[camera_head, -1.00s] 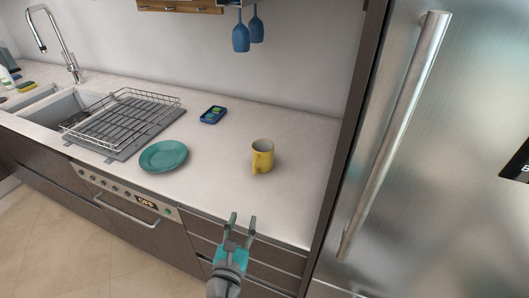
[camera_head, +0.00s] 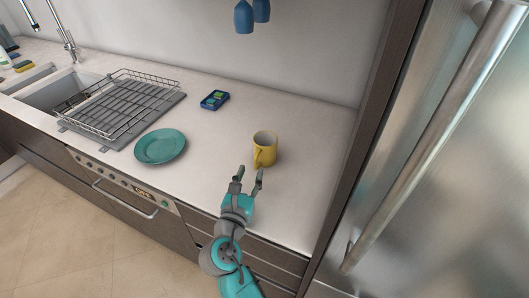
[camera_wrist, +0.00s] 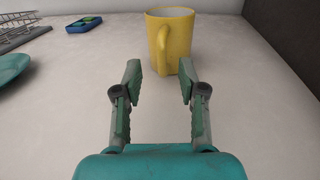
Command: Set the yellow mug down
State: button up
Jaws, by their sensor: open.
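The yellow mug (camera_head: 265,149) stands upright on the pale countertop (camera_head: 222,143), with its handle toward my gripper. In the wrist view the mug (camera_wrist: 176,38) is straight ahead, just beyond my fingertips, with its handle (camera_wrist: 162,50) lined up between them. My gripper (camera_head: 249,173) is open and empty, a little in front of the mug at the counter's front side. In the wrist view the gap between my fingers (camera_wrist: 160,80) shows only bare counter and the mug behind. My fingers look apart from the mug.
A teal plate (camera_head: 160,146) lies to the left, near the front edge. A wire dish rack (camera_head: 124,105) is farther left beside the sink. A small blue item (camera_head: 214,100) lies behind. A tall steel fridge (camera_head: 440,170) and dark panel bound the right. Counter around the mug is clear.

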aim_at(255, 163)
jog(key=shift+w+d+r, duration=0.1)
jog(key=shift+w+d, duration=0.05)
jog(key=shift+w, duration=0.7)
jog(key=shift+w+d+f, duration=0.1)
jog(key=shift+w+d, duration=0.1)
jog(key=shift+w, duration=0.7)
jog(key=shift+w+d+r, duration=0.1)
jog(key=shift+w+d, duration=0.05)
jog(key=shift+w, duration=0.7)
grip_shut()
